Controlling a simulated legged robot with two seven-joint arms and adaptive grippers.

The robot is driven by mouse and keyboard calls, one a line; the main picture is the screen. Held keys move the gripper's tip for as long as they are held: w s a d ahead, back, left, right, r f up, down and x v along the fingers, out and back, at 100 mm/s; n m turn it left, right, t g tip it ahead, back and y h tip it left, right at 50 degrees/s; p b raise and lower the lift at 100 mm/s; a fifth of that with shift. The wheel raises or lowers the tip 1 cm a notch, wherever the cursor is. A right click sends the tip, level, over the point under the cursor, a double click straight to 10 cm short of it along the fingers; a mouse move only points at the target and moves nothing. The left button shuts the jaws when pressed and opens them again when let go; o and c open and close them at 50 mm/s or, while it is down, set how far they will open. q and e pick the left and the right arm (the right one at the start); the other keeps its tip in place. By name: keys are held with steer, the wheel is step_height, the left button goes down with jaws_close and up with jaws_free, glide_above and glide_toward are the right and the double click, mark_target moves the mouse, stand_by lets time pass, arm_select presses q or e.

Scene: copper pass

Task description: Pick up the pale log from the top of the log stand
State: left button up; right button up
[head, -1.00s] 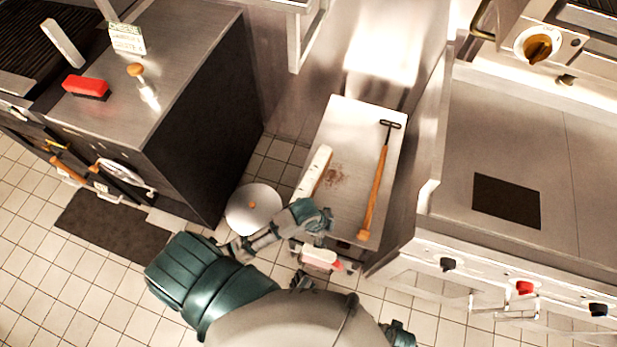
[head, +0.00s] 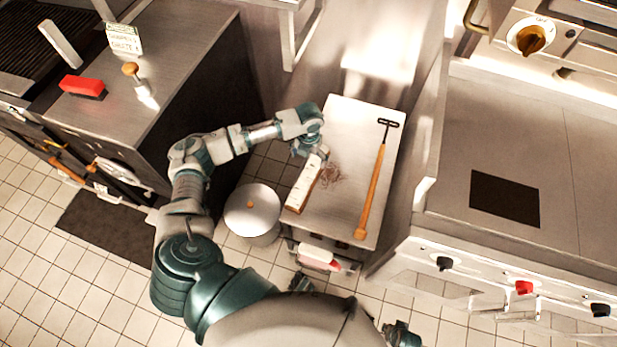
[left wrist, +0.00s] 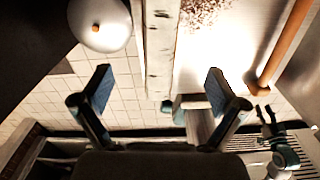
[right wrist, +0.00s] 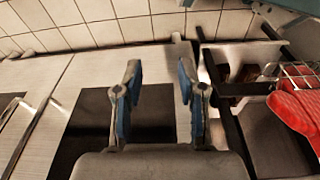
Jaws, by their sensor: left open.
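The pale log (head: 305,187), white-barked with a tan cut side, lies along the left edge of the steel log stand (head: 345,215). In the left wrist view the log (left wrist: 160,40) runs lengthwise, lined up with the gap between the fingers. My left gripper (head: 312,152) is over the log's far end in the head view, with its fingers pointing down. In the left wrist view the left gripper (left wrist: 159,76) is open with nothing held. My right gripper (right wrist: 160,66) is open and empty, away from the log.
A long wooden-handled tool (head: 373,188) lies on the stand's right side, with dark crumbs between it and the log. A round lidded bin (head: 251,208) stands left of the stand. Steel counters flank both sides. A red cloth-like item (right wrist: 297,112) shows in the right wrist view.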

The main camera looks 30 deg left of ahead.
mark_target(305, 171)
arm_select(q)
steer(key=f, duration=0.4)
steer(key=f+b, duration=0.1)
steer(key=shift+d+f, duration=0.35)
steer(key=shift+f, duration=0.05)
steer(key=f, duration=0.1)
steer(key=a+f, duration=0.2)
steer(key=f, duration=0.1)
steer(key=shift+s+b, duration=0.1)
steer(key=shift+b, duration=0.2)
steer(key=shift+d+f+b, duration=0.15)
steer(key=shift+d+f, duration=0.1)
steer(key=shift+f, duration=0.35)
steer(key=shift+d+f+b, duration=0.15)
steer(key=shift+d+f, duration=0.1)
steer(key=shift+f, duration=0.35)
steer(key=shift+d+f, duration=0.2)
steer(key=shift+d, duration=0.15)
steer(key=shift+d+r, duration=0.15)
steer(key=shift+d, duration=0.15)
arm_select(e)
step_height(305, 171, up, 7)
steer(key=shift+w+d, duration=0.3)
steer(key=shift+w, duration=0.05)
